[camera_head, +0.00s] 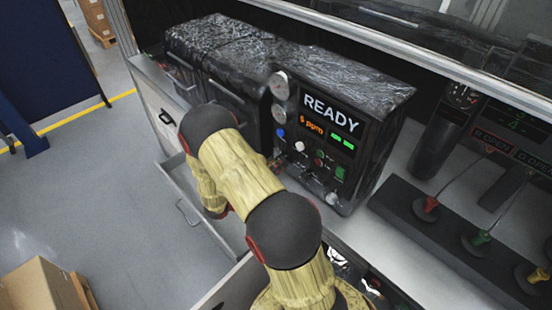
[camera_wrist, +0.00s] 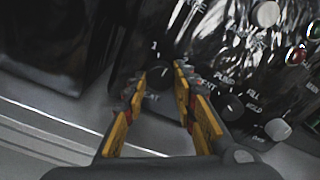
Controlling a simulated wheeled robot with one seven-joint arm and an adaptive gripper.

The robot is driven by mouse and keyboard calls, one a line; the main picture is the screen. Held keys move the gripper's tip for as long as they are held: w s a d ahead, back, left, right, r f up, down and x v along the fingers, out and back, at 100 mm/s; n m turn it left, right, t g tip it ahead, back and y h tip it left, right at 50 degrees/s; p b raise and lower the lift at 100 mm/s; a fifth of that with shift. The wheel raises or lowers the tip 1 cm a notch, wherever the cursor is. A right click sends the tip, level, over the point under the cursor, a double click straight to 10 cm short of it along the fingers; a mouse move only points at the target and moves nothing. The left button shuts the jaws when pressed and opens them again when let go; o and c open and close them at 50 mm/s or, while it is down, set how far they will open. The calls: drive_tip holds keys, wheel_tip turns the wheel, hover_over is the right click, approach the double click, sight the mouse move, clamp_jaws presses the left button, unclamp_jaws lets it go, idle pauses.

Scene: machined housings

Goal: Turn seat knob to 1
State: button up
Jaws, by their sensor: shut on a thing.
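The seat knob (camera_wrist: 159,79) is a dark round knob on the black panel in the wrist view. A printed 1 stands just above it, and a partly hidden label ending in "AT" is below it. My gripper (camera_wrist: 160,86) has its orange-yellow fingers on both sides of this knob and is shut on it. The knob's exact pointer direction cannot be told. In the head view the black machine (camera_head: 341,83) with the READY screen stands on the bench, and my arm hides the gripper and the seat knob.
Another black knob (camera_wrist: 230,107) sits right of my gripper, with a white knob (camera_wrist: 278,130) beyond it. A red button (camera_wrist: 295,55) is farther right. An open drawer (camera_head: 197,209) lies below the bench. A dark strip with red, green and yellow levers (camera_head: 431,205) is at the right.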

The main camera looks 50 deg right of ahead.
drive_tip(key=n+p, duration=0.2)
drive_tip(key=shift+r+n, duration=0.2)
drive_tip(key=shift+n, duration=0.2)
drive_tip(key=shift+f+n+p, duration=0.1)
drive_tip(key=shift+n+p, duration=1.2)
drive_tip(key=shift+n, duration=0.6)
drive_tip(key=o, duration=1.1)
drive_tip(key=shift+o, duration=0.3)
drive_tip(key=w+a, duration=0.1)
drive_tip(key=a, duration=1.1)
drive_tip(key=shift+w, duration=0.2)
drive_tip(key=shift+f, duration=0.1)
